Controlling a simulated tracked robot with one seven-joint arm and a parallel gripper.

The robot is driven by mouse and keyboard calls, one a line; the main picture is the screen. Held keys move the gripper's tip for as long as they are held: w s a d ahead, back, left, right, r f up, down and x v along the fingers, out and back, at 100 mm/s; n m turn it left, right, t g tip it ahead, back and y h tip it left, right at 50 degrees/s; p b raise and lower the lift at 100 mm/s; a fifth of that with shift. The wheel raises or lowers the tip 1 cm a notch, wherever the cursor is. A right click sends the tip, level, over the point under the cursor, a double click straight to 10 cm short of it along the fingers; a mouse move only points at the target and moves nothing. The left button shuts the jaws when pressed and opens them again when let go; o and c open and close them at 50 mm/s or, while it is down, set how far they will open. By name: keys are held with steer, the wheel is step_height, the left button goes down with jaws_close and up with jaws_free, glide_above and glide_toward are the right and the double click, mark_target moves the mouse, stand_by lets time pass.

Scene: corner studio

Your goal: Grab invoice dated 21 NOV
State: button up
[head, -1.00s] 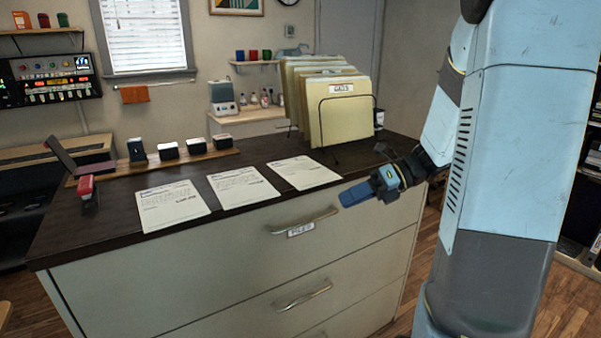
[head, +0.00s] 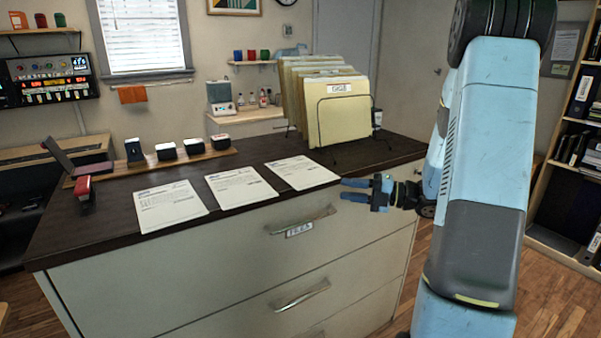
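Three white invoices lie flat in a row on the dark top of the filing cabinet (head: 110,247): a left one (head: 170,206), a middle one (head: 240,188) and a right one (head: 302,173). Their print is too small to read, so I cannot tell which is dated 21 NOV. My gripper (head: 354,190) is just past the cabinet's front edge, right of and a little below the right invoice. Its two blue fingers point left and stand apart, with nothing between them.
A wire rack of tan folders (head: 343,118) stands behind the right invoice. A wooden strip with several stamps (head: 166,151) lies behind the left papers, with a red stamp (head: 83,189) at left. Drawer handles (head: 300,220) stick out from the cabinet front.

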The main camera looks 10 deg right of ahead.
steer(key=shift+x, duration=3.85)
steer(key=shift+w+r, duration=0.1)
jaws_close()
